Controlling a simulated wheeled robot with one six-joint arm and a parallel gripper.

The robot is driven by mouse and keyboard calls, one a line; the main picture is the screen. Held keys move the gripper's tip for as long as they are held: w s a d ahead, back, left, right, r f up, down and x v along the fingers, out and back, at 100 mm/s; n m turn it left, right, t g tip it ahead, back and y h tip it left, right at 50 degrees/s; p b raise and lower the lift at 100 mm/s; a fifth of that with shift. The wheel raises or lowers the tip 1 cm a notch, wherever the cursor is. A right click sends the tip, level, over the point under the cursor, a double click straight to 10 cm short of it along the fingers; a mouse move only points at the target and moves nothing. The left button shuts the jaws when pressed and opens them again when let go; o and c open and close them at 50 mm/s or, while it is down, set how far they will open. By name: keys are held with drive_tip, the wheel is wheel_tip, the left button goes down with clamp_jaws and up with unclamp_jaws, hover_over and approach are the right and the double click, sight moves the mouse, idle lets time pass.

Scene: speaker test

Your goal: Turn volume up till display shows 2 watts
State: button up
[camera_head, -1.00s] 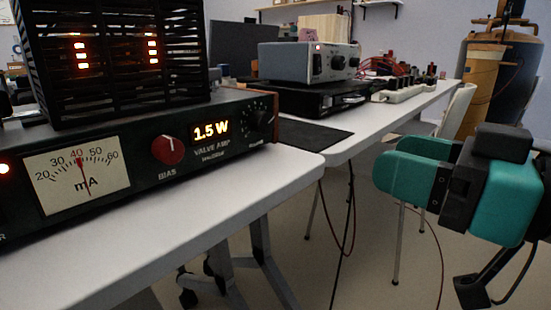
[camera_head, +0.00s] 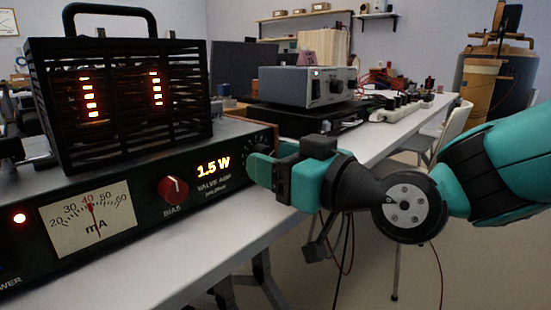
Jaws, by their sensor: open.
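The valve amp (camera_head: 130,220) stands on the white table at the left. Its orange display (camera_head: 213,166) reads 1.5 W. The black volume knob at the right end of its front panel is mostly hidden behind my gripper, and its marks barely show. My gripper (camera_head: 259,168) has its teal fingers at that knob. The jaws are open. I cannot tell whether the fingers touch the knob or sit around it.
The red bias knob (camera_head: 173,189) and the mA meter (camera_head: 88,218) are left of the display. A black cage (camera_head: 120,105) with glowing bars tops the amp.

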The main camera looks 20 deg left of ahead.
drive_tip(key=shift+a, duration=0.2)
drive_tip(key=shift+c, duration=0.2)
drive_tip(key=c, duration=0.9)
drive_tip(key=shift+m, duration=0.8)
drive_tip(key=o, duration=0.9)
drive_tip(key=shift+o, duration=0.2)
drive_tip(key=shift+d, duration=0.15)
